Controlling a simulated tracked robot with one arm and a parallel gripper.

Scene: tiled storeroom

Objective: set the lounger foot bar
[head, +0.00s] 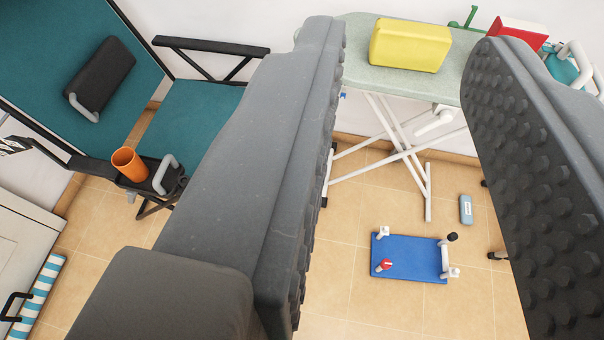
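The lounger (195,120) stands at the left, with teal fabric on a black frame. A black pillow-like pad (103,72) with a grey handle lies on its tall teal panel. A small black side tray with a grey handle (165,174) holds an orange cup (128,163). I cannot make out a foot bar; my left finger covers the right part of the lounger. My gripper (408,42) is open, its two dark studded fingers wide apart with nothing held between them. It is to the right of the lounger, nearer the camera.
An ironing board (395,78) stands at the back with a yellow block (410,45) and a red box (519,32). A blue board (408,262) with small white fittings lies on the tiled floor near a grey-blue object (466,209). A white cabinet (22,245) is at far left.

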